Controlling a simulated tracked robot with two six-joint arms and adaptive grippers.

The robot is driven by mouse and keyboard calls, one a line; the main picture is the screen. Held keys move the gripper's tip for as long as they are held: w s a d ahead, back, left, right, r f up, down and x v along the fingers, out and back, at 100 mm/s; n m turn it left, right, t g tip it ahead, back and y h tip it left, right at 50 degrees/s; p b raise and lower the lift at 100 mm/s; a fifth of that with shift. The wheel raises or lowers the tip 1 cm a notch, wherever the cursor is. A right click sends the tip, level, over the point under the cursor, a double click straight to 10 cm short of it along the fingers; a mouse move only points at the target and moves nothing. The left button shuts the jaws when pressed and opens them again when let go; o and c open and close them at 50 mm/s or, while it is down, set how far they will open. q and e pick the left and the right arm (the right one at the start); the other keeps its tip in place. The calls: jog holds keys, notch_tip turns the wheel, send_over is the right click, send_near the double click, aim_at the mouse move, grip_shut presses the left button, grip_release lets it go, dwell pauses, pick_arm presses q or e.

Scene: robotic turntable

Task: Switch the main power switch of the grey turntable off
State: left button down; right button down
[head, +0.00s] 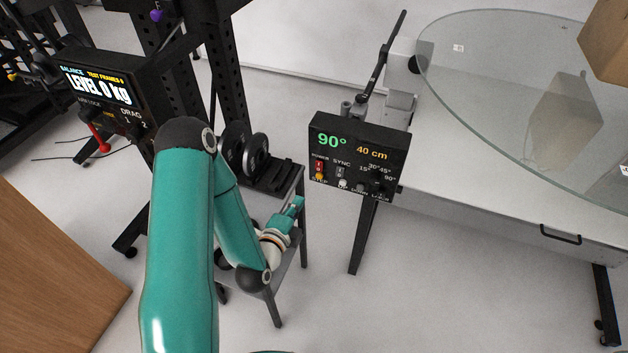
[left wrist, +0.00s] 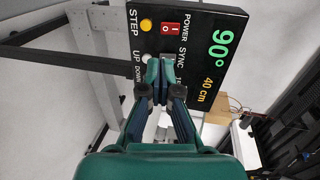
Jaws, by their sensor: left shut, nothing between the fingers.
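The turntable's black control box (head: 352,135) shows 90° and 40 cm on its face. The red power switch (head: 319,166) sits at its lower left, under the word POWER, above a yellow STEP button (head: 320,178). In the left wrist view the red switch (left wrist: 172,28) is in plain sight, turned sideways; I cannot tell which half is pressed. My left gripper (head: 299,203) is shut and empty, below and left of the box in the head view. In the left wrist view its fingertips (left wrist: 160,72) overlap the SYNC switch area, to one side of the power switch; contact cannot be told.
The turntable's glass disc (head: 520,95) lies right of the box, with a cardboard box (head: 608,40) on it. A balance display box (head: 97,85) stands at the left. A small dark stand with weights (head: 257,158) is behind my left arm. A wooden panel (head: 50,265) is at lower left.

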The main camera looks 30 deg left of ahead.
aim_at(319, 166)
pick_arm(q)
jog(key=b+x, duration=0.5)
jog(key=x, duration=0.7)
jog(key=shift+w, duration=0.3)
jog(key=shift+f, duration=0.1)
